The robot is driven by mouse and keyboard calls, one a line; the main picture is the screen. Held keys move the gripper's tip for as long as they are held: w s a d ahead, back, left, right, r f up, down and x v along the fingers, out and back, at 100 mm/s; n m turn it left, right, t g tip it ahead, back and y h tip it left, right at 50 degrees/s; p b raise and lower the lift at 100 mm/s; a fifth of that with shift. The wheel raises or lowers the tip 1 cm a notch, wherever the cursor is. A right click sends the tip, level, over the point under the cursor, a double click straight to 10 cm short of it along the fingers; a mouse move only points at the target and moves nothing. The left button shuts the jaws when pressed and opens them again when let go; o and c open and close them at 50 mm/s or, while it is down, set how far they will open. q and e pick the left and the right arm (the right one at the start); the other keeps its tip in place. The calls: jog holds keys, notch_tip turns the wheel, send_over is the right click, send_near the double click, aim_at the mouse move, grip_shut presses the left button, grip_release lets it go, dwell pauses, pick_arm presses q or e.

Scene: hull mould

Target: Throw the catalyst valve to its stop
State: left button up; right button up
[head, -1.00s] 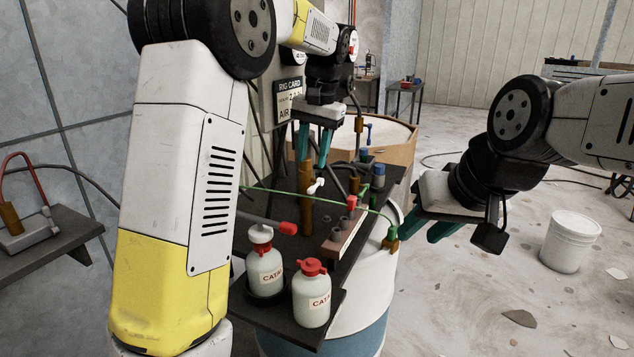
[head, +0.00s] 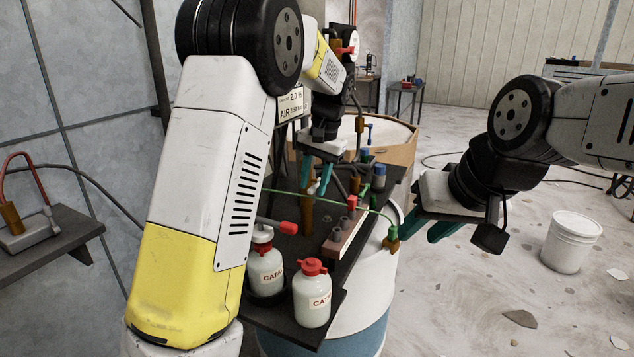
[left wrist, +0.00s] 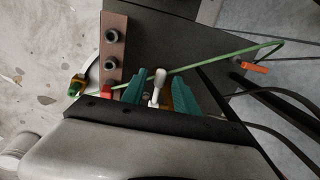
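A white lever handle (left wrist: 159,82), which I take to be the catalyst valve's, stands between my left gripper's teal fingers in the left wrist view. Brass shows just below it. My left gripper (head: 315,178) points down at the post. It is open, its fingers (left wrist: 158,95) on either side of the handle with gaps visible; contact cannot be told.
Two white bottles (head: 312,297) with partly readable labels stand at the bench's front. A red-tipped rod (head: 288,228) sticks out behind them. A green line (head: 340,203) crosses the bench towards a brass fitting (head: 391,240). A white bucket (head: 570,243) stands on the floor at right.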

pick_arm(q)
jog(key=shift+c, duration=0.3)
grip_shut()
jog(key=shift+s, duration=0.1)
jog(key=t, duration=0.1)
jog(key=f+t, duration=0.1)
jog(key=t+h, duration=0.1)
jog(key=shift+s+a+f, duration=0.15)
jog(key=shift+s+f, duration=0.1)
jog(key=shift+f, duration=0.1)
jog(key=shift+f+n+t+h, duration=0.15)
jog(key=shift+f+t+h, duration=0.25)
jog(key=shift+t, duration=0.45)
jog(key=shift+f+n+t+h, duration=0.15)
jog(key=shift+f+t+h, duration=0.25)
jog(key=shift+t, duration=0.45)
jog(key=shift+w+f, duration=0.1)
jog(key=shift+o, duration=0.3)
grip_release()
